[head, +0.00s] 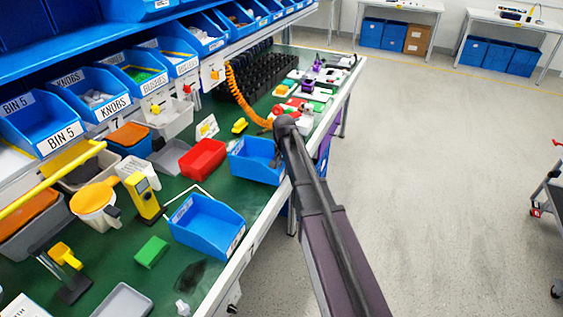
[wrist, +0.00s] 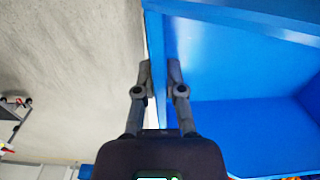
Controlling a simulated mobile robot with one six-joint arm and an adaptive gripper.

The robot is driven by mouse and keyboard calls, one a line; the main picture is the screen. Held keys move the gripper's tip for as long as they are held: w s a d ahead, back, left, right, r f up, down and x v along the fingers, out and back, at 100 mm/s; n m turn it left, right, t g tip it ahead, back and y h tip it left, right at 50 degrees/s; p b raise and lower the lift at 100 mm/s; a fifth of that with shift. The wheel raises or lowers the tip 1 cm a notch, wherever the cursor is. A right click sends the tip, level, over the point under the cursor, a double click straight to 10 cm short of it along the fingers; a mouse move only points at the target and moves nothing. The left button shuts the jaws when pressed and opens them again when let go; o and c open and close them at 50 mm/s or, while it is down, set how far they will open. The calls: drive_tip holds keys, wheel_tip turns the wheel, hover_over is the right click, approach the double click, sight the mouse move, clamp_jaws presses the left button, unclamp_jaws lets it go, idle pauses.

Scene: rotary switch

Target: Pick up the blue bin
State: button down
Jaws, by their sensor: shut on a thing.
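A blue bin (head: 252,167) sits at the right front edge of the green bench, partly hidden by my arm. In the wrist view the blue bin (wrist: 235,125) fills the right side and looks empty inside. My gripper (wrist: 160,78) is shut on the bin's near wall, one finger outside and one inside. In the head view my arm mostly hides the gripper. The bin appears at bench height; I cannot tell whether its base touches the bench. A second blue bin (head: 208,226) stands nearer, empty and apart from my gripper.
A red bin (head: 203,159) and a grey tray (head: 170,158) lie left of the held bin. A green block (head: 151,252) lies in front. Labelled blue bins (head: 42,122) line the shelf on the left. Open floor (head: 440,180) lies to the right.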

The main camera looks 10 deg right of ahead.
drive_tip(key=s+r, duration=0.1)
drive_tip(key=s, duration=1)
drive_tip(key=shift+p, duration=0.45)
wheel_tip(320, 180, up, 23)
drive_tip(key=p, duration=2.2)
drive_tip(key=shift+f+p, duration=0.2)
drive_tip(key=shift+p, duration=0.1)
drive_tip(key=shift+s, duration=0.15)
